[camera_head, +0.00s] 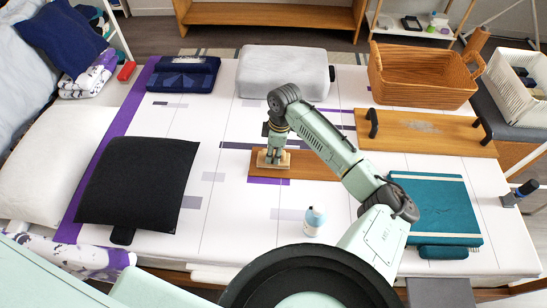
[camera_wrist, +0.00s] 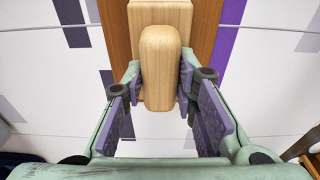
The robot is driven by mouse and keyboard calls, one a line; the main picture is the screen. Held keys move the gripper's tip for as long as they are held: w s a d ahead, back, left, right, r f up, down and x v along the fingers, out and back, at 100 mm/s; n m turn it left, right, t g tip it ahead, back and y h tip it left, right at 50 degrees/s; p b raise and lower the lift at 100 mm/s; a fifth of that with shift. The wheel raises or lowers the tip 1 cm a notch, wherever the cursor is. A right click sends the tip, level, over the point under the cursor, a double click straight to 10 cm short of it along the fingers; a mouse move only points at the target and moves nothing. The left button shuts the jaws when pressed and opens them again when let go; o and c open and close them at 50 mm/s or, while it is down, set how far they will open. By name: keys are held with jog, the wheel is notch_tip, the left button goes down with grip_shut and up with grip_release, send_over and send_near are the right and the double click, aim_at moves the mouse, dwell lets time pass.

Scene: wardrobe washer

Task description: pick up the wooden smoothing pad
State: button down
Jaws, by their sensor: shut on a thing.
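The wooden smoothing pad (camera_head: 284,163) is a pale wood block with a rounded grip on top. It is over a flat brown board (camera_head: 308,165) in the middle of the patterned bed cover. Whether it touches the board or hangs just above it, I cannot tell. My gripper (camera_head: 274,154) points down onto it. In the wrist view, the purple-padded fingers of my gripper (camera_wrist: 160,78) press both sides of the pad's rounded grip (camera_wrist: 160,50). The pad's base (camera_wrist: 160,14) shows beyond the grip, and the brown board (camera_wrist: 117,30) shows underneath.
A blue-white bottle (camera_head: 314,219) stands near the board. A black cushion (camera_head: 138,182) lies left, a teal folder-like case (camera_head: 436,207) right. A wooden tray with dark handles (camera_head: 425,132), a wicker basket (camera_head: 420,78) and a grey-white block (camera_head: 283,72) are behind. Bare cover surrounds the board.

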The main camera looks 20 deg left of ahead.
jog(key=shift+r, duration=0.1)
jog(key=shift+r, duration=0.25)
jog(key=r, duration=0.1)
jog(key=r+b, duration=0.1)
jog(key=shift+s+d+r+b, duration=0.15)
jog(key=shift+s+r+b, duration=0.15)
jog(key=shift+s, duration=0.05)
jog(key=s+d+r+b, duration=0.1)
jog(key=s+d, duration=0.2)
jog(key=s, duration=0.4)
jog(key=s+d+b, duration=0.2)
jog(key=s+d, duration=0.1)
jog(key=s, duration=0.4)
jog(key=shift+r, duration=0.35)
jog(key=c, duration=1.9)
grip_release()
jog(key=c, duration=0.4)
